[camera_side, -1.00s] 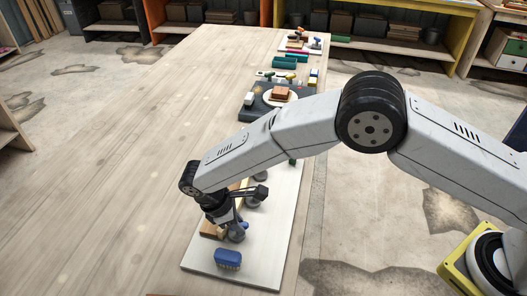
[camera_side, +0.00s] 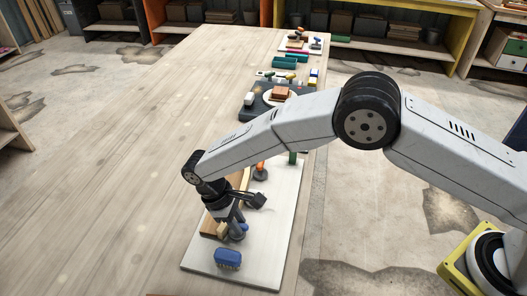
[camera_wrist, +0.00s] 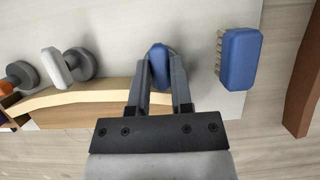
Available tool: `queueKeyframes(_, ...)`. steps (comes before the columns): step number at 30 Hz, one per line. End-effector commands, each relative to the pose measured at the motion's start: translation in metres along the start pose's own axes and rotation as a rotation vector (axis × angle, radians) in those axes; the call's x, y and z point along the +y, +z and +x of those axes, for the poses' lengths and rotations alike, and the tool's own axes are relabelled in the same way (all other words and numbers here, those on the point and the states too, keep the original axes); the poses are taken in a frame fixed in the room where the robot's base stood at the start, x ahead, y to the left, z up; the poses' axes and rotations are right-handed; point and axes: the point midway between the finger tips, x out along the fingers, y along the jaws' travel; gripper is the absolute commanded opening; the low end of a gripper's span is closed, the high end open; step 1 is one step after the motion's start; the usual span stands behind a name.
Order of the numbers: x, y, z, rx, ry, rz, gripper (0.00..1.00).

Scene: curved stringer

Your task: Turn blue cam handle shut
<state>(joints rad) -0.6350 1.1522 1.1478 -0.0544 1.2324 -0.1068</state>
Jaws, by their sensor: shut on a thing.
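The blue cam handle (camera_wrist: 158,62) stands between the two fingers of my gripper (camera_wrist: 159,72) in the wrist view, and the fingers are shut on it. A bit of its blue also shows beside the gripper (camera_side: 234,230) in the side view. The fingers and arm hide most of the cam. The curved wooden stringer (camera_wrist: 92,97) runs left from the gripper. Left along it are a white cam handle (camera_wrist: 56,68) on a grey round cam and an orange cam handle (camera_wrist: 6,88) at the picture's edge. Whether the cams touch the wood is hard to tell.
A blue brush (camera_wrist: 240,58) lies just right of the gripper, also seen at the near end of the white board (camera_side: 270,245) in the side view. A brown bar (camera_wrist: 305,80) is at far right. The wooden table left of the board is clear.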

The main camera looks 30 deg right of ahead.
Motion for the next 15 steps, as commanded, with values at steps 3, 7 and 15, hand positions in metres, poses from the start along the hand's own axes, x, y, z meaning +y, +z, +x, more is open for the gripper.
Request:
queueKeyframes(3,-0.0009,-0.0011,0.0000,0.005,-0.002,0.002,0.00)
queueKeyframes(7,-0.0007,-0.0009,0.0000,0.004,-0.001,0.001,0.41)
queueKeyframes(15,-0.0002,-0.0004,-0.0010,0.002,0.000,0.000,0.41)
